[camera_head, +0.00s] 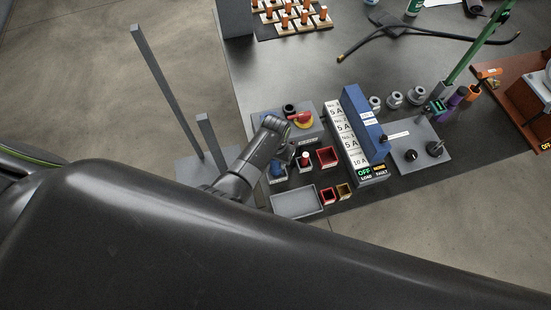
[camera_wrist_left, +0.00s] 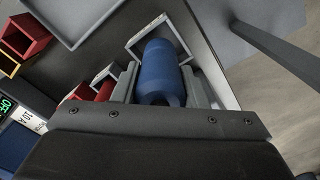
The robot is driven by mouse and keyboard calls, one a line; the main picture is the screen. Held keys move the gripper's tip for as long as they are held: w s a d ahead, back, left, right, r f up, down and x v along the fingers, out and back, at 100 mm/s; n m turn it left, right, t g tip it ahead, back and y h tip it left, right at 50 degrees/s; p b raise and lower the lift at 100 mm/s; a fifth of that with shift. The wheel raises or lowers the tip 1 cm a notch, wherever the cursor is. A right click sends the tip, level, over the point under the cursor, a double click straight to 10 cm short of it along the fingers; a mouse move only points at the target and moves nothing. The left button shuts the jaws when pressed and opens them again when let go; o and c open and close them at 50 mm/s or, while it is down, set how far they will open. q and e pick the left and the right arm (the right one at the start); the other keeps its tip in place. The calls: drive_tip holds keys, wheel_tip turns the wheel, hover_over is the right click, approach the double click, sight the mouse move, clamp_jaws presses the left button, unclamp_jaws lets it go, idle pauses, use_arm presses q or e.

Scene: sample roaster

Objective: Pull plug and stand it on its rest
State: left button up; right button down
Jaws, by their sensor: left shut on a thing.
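A blue cylindrical plug (camera_wrist_left: 160,70) sits between the two grey fingers of my left gripper (camera_wrist_left: 163,88) in the left wrist view. The fingers are shut on it from both sides. A pale square-rimmed holder (camera_wrist_left: 138,42) surrounds its far end; I cannot tell whether the plug touches its floor. In the head view the blue plug (camera_head: 278,171) shows small below my left gripper (camera_head: 284,157), partly hidden by the wrist. My right gripper is not in view.
A red-walled holder (camera_head: 327,157), a grey tray (camera_head: 297,203) and small red and yellow boxes (camera_head: 343,190) stand close by. A blue labelled fuse unit (camera_head: 363,122) reads OFF. A grey upright post (camera_head: 165,90) stands left.

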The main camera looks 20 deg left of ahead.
use_arm(q)
drive_tip(key=shift+f+b, duration=1)
drive_tip(key=shift+f, duration=0.45)
drive_tip(key=o, duration=1.2)
drive_tip(key=shift+r, duration=0.4)
wheel_tip(320, 180, up, 17)
drive_tip(key=shift+f+p, duration=0.2)
drive_tip(key=shift+p, duration=0.2)
